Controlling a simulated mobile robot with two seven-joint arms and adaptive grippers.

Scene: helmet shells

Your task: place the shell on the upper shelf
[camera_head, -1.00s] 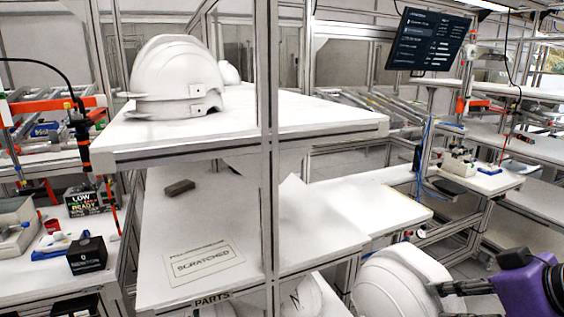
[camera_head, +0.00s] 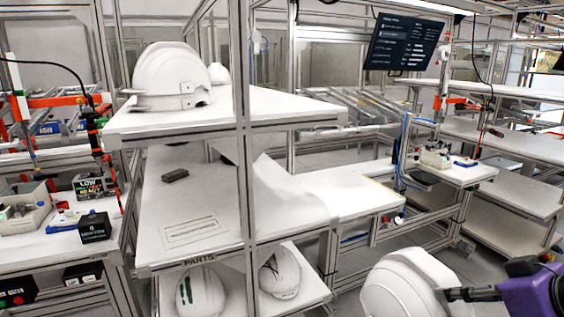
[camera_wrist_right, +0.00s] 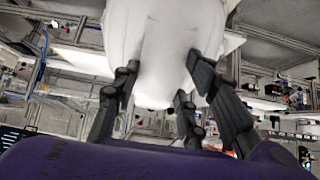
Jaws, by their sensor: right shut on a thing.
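A white helmet shell (camera_head: 405,284) is at the lower right of the head view, cut by the bottom edge. My right gripper (camera_head: 450,294) is shut on its right rim. In the right wrist view the dark fingers of the gripper (camera_wrist_right: 165,85) hold the white shell (camera_wrist_right: 160,40) from below. The upper shelf (camera_head: 262,104) is a white board on a metal frame, left of the held shell and higher in the picture. White shells (camera_head: 176,72) sit on its left part, with another shell (camera_head: 218,73) behind. My left gripper is not in view.
A metal post (camera_head: 243,160) stands before the shelves. The middle shelf (camera_head: 205,205) bears a dark block (camera_head: 175,175) and a label card. Two shells (camera_head: 200,292) (camera_head: 280,272) lie on the lowest shelf. The right part of the upper shelf is bare.

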